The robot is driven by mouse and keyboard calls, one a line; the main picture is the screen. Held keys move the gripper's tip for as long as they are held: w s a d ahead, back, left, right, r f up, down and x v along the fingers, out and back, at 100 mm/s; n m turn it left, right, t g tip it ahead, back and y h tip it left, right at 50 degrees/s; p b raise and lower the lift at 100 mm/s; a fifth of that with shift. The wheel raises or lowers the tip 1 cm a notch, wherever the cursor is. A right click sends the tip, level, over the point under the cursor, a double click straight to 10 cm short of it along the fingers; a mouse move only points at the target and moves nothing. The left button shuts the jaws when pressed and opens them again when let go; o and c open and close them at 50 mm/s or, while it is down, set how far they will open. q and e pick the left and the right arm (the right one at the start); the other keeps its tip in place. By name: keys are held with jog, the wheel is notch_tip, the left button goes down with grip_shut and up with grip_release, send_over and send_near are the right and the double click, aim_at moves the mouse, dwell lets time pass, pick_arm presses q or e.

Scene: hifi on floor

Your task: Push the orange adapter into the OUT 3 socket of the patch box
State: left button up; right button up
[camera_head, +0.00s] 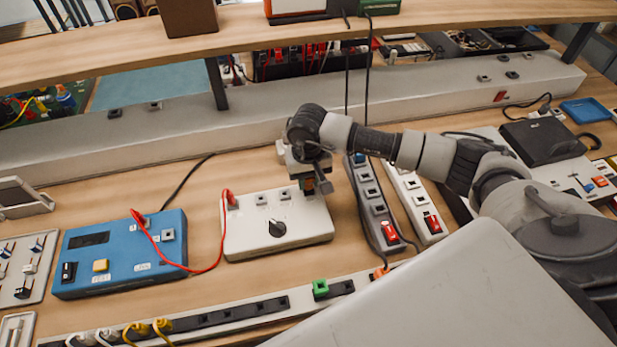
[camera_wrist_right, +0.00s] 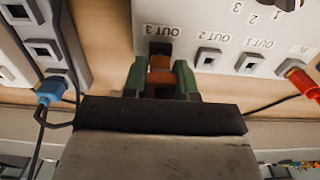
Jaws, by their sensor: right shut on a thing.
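The patch box (camera_head: 278,238) is a white box with a black knob and a row of square sockets along its far side. In the right wrist view the box (camera_wrist_right: 215,25) shows upside-down labels, with OUT 3 (camera_wrist_right: 162,30) above a dark socket (camera_wrist_right: 160,47). My right gripper (camera_head: 312,186) is at the box's far right corner. Its green fingers (camera_wrist_right: 161,80) are shut on the orange adapter (camera_wrist_right: 160,68), which lines up with the OUT 3 socket. I cannot tell how far the adapter is in the socket. My left gripper is not in view.
A red cable (camera_head: 217,262) joins the patch box to a blue box (camera_head: 122,256) at left. Two power strips (camera_head: 375,205) (camera_head: 411,200) stand close to the right. A long socket rail (camera_head: 225,316) runs along the front.

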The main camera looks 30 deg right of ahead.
jog(key=shift+f+b, duration=0.2)
jog(key=shift+b, duration=0.95)
dwell(3.1)
jog(key=o, duration=1)
jog(key=shift+c, duration=0.2)
jog(key=shift+r, duration=0.55)
notch_tip(320, 180, up, 10)
jog(key=shift+f+b, duration=0.25)
jog(key=shift+b, duration=0.85)
jog(key=shift+r+p, duration=1.15)
jog(key=shift+r, duration=1.45)
